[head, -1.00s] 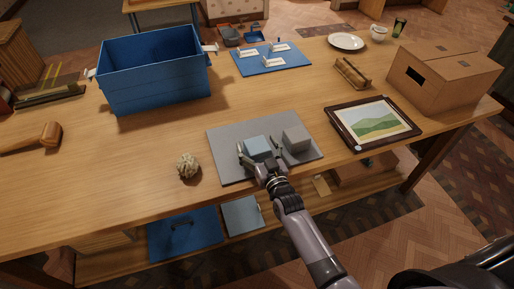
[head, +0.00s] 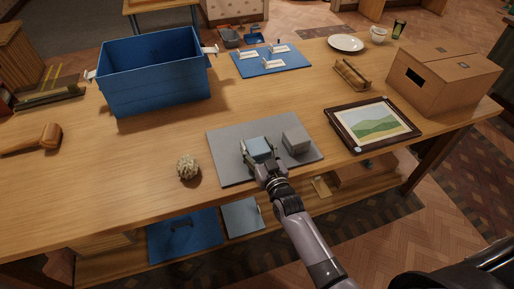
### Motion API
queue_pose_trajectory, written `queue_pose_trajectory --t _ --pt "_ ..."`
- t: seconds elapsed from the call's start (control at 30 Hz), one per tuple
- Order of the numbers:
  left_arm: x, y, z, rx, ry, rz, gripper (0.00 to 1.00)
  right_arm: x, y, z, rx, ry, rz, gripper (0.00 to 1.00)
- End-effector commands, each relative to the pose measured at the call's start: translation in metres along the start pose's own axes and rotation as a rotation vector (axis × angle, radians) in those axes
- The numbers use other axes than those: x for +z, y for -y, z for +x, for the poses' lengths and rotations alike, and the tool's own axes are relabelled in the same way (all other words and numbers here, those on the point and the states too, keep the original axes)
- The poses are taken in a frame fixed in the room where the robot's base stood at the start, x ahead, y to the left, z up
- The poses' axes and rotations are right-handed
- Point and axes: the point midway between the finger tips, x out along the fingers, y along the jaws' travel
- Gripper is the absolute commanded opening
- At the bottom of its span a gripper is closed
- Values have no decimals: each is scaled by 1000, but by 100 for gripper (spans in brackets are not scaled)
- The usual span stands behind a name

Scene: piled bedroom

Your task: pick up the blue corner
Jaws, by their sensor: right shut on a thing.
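A grey block (head: 296,140) stands on the mat just right of the gripper. My left gripper is not in view.
A crumpled beige ball (head: 187,167) lies left of the mat. A framed picture (head: 374,124) lies to the right, with a cardboard box (head: 443,77) behind it. A large blue bin (head: 155,80) stands at the back left. The table left of the mat is mostly clear.

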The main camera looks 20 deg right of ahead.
Motion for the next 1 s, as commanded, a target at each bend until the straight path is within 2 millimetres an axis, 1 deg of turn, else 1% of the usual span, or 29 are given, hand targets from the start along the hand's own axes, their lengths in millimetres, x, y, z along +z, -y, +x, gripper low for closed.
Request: queue_pose_trajectory --t 0.17,0.27,0.37,0.6,0.7,0.8,0.9,1.0 --pt "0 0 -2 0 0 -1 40 -17 0 0 0 -3 1 38" --pt "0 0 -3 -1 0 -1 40 -34 0 0 1 -3 2 38" --pt "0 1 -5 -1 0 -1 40 -57 0 0 2 -5 2 38" --pt "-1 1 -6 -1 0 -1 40 -128 0 0 1 -7 1 38" --pt "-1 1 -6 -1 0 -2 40 -152 0 0 2 -5 0 38" --pt "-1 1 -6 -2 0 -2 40 -172 0 0 1 -5 1 38" --pt "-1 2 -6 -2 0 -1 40 -186 0 0 1 -3 1 38" --pt "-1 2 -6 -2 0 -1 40 -194 0 0 1 -1 0 38"
